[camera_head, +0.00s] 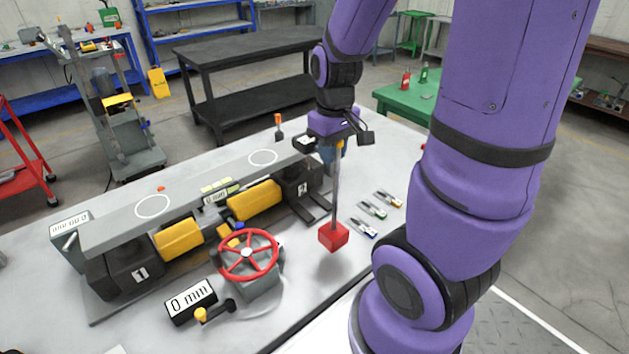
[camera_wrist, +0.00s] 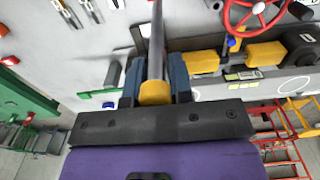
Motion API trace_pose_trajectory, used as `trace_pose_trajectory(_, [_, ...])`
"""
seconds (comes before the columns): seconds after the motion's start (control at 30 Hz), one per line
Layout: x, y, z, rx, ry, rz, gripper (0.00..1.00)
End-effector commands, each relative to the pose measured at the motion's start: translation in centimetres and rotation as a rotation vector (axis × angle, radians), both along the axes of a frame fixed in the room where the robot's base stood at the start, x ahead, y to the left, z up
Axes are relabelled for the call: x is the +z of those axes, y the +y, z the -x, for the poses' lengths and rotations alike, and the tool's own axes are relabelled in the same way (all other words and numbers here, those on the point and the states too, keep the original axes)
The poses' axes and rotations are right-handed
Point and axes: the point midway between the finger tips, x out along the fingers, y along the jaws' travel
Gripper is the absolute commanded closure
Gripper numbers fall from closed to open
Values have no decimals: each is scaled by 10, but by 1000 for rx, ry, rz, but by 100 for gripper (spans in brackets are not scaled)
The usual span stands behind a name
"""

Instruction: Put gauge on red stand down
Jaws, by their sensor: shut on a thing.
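The gauge on the red stand is a thin grey rod (camera_head: 335,190) rising from a red cube base (camera_head: 333,236). My gripper (camera_head: 338,143) is shut on the upper end of the rod, near its yellow top, and the rod hangs close to upright. In the wrist view, my gripper (camera_wrist: 156,90) has its blue fingers on both sides of the rod (camera_wrist: 157,45) by the yellow end (camera_wrist: 155,93). The red base is over the grey table (camera_head: 300,300), right of the red handwheel (camera_head: 248,255). I cannot tell whether the base touches the tabletop.
A long grey beam (camera_head: 190,190) with two white circles lies across jacks marked 1 (camera_head: 140,275) and 2 (camera_head: 303,188). A "0 mm" display (camera_head: 190,301) stands at the front. Several small clamp-like tools (camera_head: 372,209) lie right of the base. The table's front right is bare.

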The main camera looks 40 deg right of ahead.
Motion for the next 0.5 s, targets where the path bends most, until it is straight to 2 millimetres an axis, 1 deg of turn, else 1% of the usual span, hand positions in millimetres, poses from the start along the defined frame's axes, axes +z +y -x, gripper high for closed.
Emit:
trace_pose_trajectory(0.03, [0,2,-10,3,-3,1,100])
trace_pose_trajectory(0.1, [-1,5,-22,2,-3,1,100])
trace_pose_trajectory(0.5, [-8,22,-90,1,-3,0,100])
